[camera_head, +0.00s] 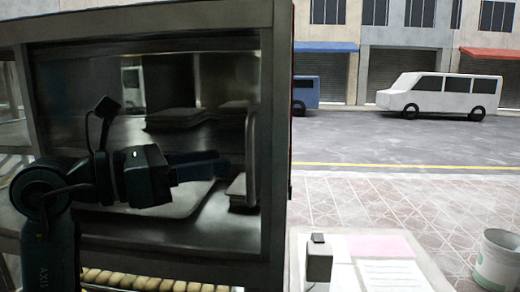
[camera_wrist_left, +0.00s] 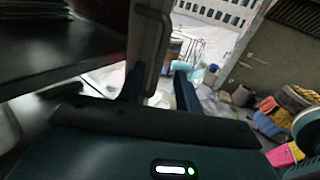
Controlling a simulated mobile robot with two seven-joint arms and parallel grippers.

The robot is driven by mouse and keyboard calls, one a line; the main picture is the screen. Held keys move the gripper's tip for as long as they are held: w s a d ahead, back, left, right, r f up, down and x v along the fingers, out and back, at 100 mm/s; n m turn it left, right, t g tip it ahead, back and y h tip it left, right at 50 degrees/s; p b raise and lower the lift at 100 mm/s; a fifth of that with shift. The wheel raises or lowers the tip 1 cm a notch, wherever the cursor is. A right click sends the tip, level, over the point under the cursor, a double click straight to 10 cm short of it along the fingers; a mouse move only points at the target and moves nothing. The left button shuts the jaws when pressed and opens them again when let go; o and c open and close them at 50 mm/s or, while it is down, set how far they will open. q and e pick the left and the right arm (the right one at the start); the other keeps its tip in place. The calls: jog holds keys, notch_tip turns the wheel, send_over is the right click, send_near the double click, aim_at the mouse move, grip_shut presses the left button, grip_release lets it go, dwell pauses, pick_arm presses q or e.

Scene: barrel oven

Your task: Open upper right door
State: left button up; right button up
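A grey-framed glass door (camera_head: 275,140) fills the left half of the head view, with dark shelves seen at its pane. Its upright bar handle (camera_head: 250,150) is at the pane's right side. The handle also shows in the left wrist view (camera_wrist_left: 152,45), running down toward the space between the fingers. My left gripper (camera_head: 222,164) is level with the handle and points right, its tips just short of it. In the wrist view its two fingers (camera_wrist_left: 160,86) are apart. I cannot tell whether they touch the handle. My right gripper is not in view.
A pale table (camera_head: 410,270) with papers and a small dark box (camera_head: 319,258) stands at the lower right. A bucket (camera_head: 496,260) is at the right edge. Paving and a road with a white van (camera_head: 440,92) lie beyond. Colourful containers (camera_wrist_left: 285,112) show in the wrist view.

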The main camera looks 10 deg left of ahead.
aim_at(260, 155)
pick_arm(q)
jog(key=p+x, duration=0.1)
jog(key=x, duration=0.8)
jog(key=shift+p, duration=0.4)
jog(key=shift+c, duration=0.5)
jog(key=shift+s+a, duration=0.1)
jog(key=shift+s, duration=0.05)
grip_shut()
